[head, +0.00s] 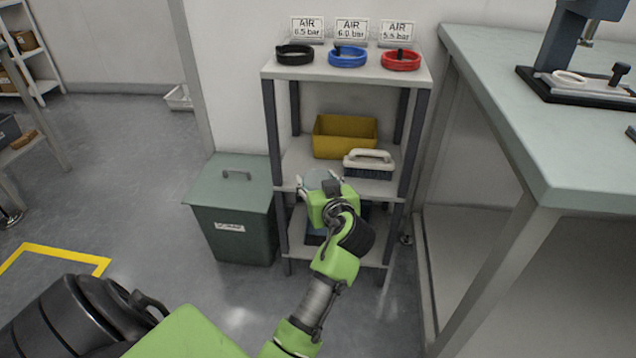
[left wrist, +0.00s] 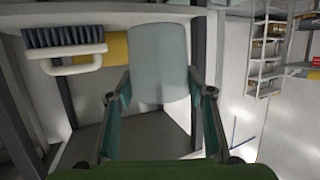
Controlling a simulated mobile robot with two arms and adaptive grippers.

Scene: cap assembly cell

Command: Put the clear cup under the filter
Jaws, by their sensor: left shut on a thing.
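The clear cup (left wrist: 158,68) is a pale, see-through cylinder between the fingers of my left gripper (left wrist: 160,95) in the left wrist view. The gripper is shut on it. In the head view my left gripper (head: 320,184) is at the front of the shelf rack, near the middle shelf. The cup shows there only as a small pale patch, mostly hidden by the gripper. I cannot make out the filter in either view. My right gripper is out of view.
The shelf rack (head: 282,181) holds a yellow bin (head: 333,146) and a brush (head: 369,161), close to the gripper. Black, blue and red hose coils lie on top. A green lidded bin (head: 232,232) stands left. A workbench (head: 500,100) with a press (head: 575,45) stands right.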

